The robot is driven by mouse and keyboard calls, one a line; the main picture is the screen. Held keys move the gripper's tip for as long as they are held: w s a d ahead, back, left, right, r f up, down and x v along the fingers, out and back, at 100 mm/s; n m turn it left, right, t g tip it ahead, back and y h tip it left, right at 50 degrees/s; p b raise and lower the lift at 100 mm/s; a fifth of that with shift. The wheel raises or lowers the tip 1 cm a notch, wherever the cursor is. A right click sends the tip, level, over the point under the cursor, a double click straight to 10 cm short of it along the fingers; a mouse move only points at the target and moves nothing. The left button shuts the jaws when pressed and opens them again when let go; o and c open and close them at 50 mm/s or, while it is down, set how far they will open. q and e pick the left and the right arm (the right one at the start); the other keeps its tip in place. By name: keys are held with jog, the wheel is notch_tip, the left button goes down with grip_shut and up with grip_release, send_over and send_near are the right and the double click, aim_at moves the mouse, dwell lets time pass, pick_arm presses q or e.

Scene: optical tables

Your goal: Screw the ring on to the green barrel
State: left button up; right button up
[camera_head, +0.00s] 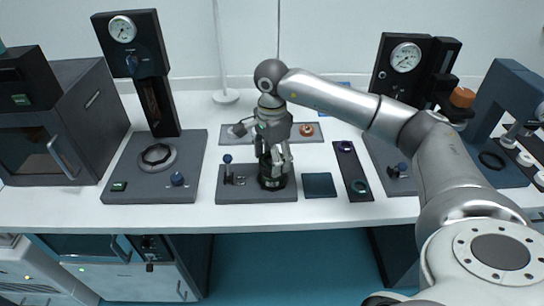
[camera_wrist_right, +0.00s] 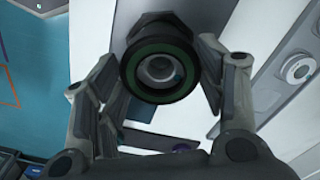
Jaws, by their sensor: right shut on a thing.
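My right gripper (camera_head: 274,166) points down over a dark grey base plate (camera_head: 232,194) on the table. In the right wrist view, its fingers (camera_wrist_right: 160,62) close on both sides of a black ring (camera_wrist_right: 133,88). A green rim, the green barrel (camera_wrist_right: 134,70), shows inside the ring, with a round glass-like opening in its middle. The two look concentric; I cannot tell how far they are threaded. In the head view the black part (camera_head: 272,183) under the fingers stands upright on the plate, and the fingers partly hide it. My left gripper is not in view.
A small blue-knobbed clamp (camera_head: 227,170) stands close left of the held part. A teal square mat (camera_head: 319,185) and a black strip (camera_head: 350,166) with a purple ring and a green ring lie to the right. A gauge stand (camera_head: 138,60) is at the left.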

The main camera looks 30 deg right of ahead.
jog(key=shift+f+b, duration=0.3)
jog(key=shift+f, duration=0.05)
dwell(0.5)
jog(key=shift+r, duration=0.1)
jog(key=m, duration=0.3)
jog(key=m+p, duration=0.1)
jog(key=m, duration=0.3)
jog(key=shift+m, duration=0.4)
jog(key=m, duration=0.4)
jog(key=shift+m+p, duration=0.4)
jog(key=m, duration=0.4)
jog(key=shift+m+p, duration=0.35)
jog(key=shift+m, duration=0.05)
jog(key=o, duration=1)
